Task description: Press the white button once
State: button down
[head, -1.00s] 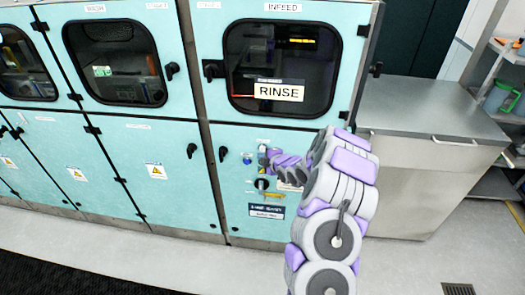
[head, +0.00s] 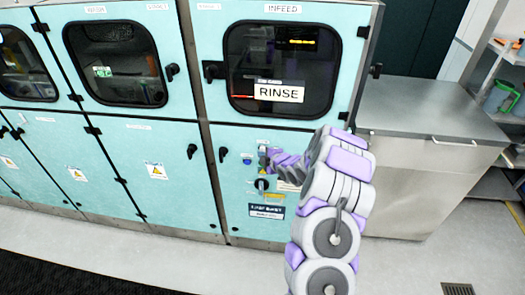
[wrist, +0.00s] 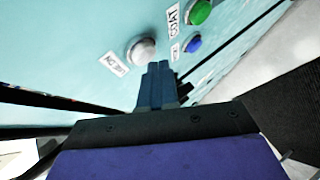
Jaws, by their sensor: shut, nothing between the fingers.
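The white button (wrist: 142,51) is a round, pale dome on the teal panel in the wrist view, with a white label beside it on its left. My gripper (wrist: 158,68) is shut and empty, its dark fingertips just below and slightly right of the button in that view. I cannot tell whether the tips touch the panel. In the head view my gripper (head: 268,158) reaches the lower panel under the RINSE window, and my arm hides the white button there.
In the wrist view a green button (wrist: 199,12) and a blue button (wrist: 193,43) sit right of the white one. In the head view a black rotary handle (head: 223,154) is left of the controls. A steel cabinet (head: 430,110) stands to the right.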

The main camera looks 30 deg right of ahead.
jog(key=shift+w+d+p, duration=0.2)
jog(key=shift+w+p, duration=0.15)
dwell(1.0)
jog(key=shift+s+a+b, duration=0.1)
jog(key=shift+s+b, duration=0.05)
jog(key=shift+b, duration=0.15)
jog(key=shift+s+a+b, duration=0.35)
jog(key=shift+s+b, duration=0.2)
jog(key=shift+b, duration=0.15)
jog(key=s+a+b, duration=0.1)
jog(key=s+b, duration=0.1)
jog(key=s+a+b, duration=0.2)
jog(key=b, duration=0.1)
jog(key=shift+s, duration=0.1)
dwell(0.8)
